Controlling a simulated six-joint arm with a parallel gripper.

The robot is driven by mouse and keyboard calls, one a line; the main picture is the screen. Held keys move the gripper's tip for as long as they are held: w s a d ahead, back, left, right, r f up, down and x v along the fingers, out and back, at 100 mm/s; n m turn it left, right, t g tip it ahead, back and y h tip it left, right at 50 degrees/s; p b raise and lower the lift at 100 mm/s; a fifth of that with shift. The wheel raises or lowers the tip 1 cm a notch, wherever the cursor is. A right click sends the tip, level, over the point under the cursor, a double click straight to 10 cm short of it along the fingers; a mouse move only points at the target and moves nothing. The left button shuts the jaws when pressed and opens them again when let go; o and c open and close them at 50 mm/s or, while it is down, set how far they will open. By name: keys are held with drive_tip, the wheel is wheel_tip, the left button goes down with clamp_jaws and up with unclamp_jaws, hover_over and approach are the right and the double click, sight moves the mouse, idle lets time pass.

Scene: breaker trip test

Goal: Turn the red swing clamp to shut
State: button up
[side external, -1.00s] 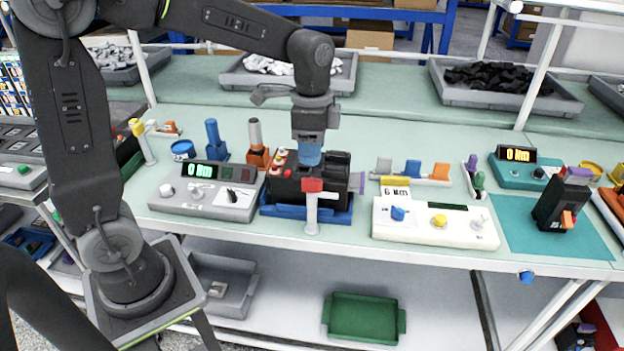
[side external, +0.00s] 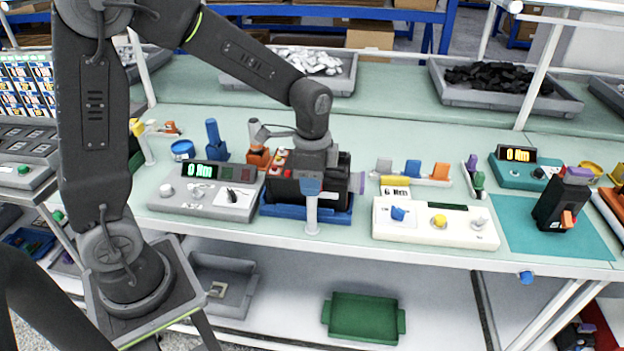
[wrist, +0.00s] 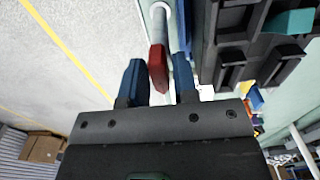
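The red swing clamp (wrist: 157,66) sits between my two blue fingertips in the wrist view, on the end of a pale post (wrist: 160,22). My gripper (wrist: 158,78) is open around it, with a narrow gap visible on each side. In the side view my gripper (side external: 311,187) is low over the top of the grey post (side external: 311,214) and hides the red clamp. The post stands at the front edge of the blue fixture (side external: 338,214), which holds a black breaker block (side external: 338,188).
A grey panel with a green display (side external: 205,190) stands to the left of the fixture. A white torque panel (side external: 435,222) stands to the right. A blue post (side external: 214,138) and an orange holder (side external: 258,158) stand behind. The table's front edge is close.

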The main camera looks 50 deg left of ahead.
clamp_jaws()
drive_tip(key=n, duration=0.7)
drive_tip(key=shift+n, duration=0.3)
drive_tip(key=n, duration=0.5)
drive_tip(key=shift+n, duration=2.7)
